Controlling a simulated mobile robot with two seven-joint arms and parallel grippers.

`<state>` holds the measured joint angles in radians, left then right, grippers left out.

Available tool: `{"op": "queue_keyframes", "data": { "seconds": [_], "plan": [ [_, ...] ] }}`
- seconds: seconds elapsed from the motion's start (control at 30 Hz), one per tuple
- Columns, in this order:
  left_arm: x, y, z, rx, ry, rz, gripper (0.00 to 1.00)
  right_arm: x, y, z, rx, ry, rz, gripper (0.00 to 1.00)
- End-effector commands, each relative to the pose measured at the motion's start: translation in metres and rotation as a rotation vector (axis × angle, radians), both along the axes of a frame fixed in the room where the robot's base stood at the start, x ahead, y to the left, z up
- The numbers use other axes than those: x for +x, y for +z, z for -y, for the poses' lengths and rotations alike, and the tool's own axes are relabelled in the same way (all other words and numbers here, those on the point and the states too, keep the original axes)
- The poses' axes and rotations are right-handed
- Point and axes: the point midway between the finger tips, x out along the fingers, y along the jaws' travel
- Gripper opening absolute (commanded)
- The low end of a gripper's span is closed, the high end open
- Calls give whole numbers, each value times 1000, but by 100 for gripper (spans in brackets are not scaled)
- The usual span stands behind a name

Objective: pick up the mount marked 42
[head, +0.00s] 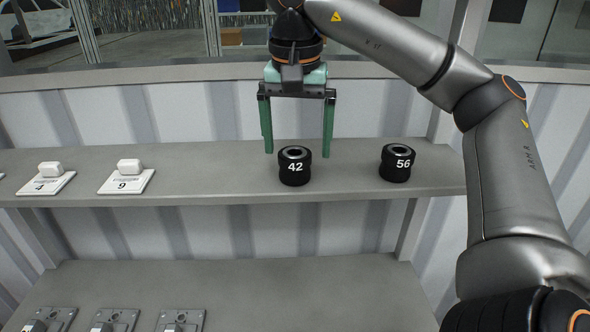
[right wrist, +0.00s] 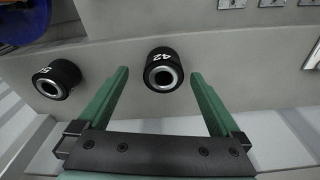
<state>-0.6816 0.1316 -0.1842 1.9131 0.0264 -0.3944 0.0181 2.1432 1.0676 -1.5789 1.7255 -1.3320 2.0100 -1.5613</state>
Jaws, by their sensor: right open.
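The mount marked 42 (head: 294,167) is a black ribbed cylinder with a grey ring and a hole in its top. It stands upright on the upper shelf (head: 226,178). My right gripper (head: 298,154) is open and empty, its green fingers pointing down above and behind the mount. In the right wrist view the mount marked 42 (right wrist: 163,70) shows between and beyond the tips of my right gripper (right wrist: 159,72), apart from both fingers. My left gripper is not in view.
A similar mount marked 56 (head: 397,163) stands to the right on the same shelf. White numbered plates with blocks, one marked 6 (head: 126,181), lie at left. Metal plates (head: 181,320) lie on the lower shelf. A ribbed wall (head: 180,113) rises behind.

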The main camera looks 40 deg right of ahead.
Motion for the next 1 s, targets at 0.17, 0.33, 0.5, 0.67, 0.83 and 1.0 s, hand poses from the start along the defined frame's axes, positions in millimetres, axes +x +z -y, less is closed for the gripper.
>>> {"op": "queue_keyframes", "data": {
  "seconds": [0.17,0.33,0.5,0.67,0.83,1.0],
  "plan": [
    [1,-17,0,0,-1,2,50,11,-29,5,1,0,-5,100],
    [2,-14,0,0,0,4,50,11,-42,7,1,-1,-1,100],
    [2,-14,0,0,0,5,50,12,-43,7,0,-1,0,100],
    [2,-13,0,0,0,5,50,12,-43,7,0,-1,-1,92],
    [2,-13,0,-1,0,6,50,12,-43,7,1,-1,-1,73],
    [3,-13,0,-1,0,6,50,12,-43,7,-1,-1,-1,54]
  ]
}}
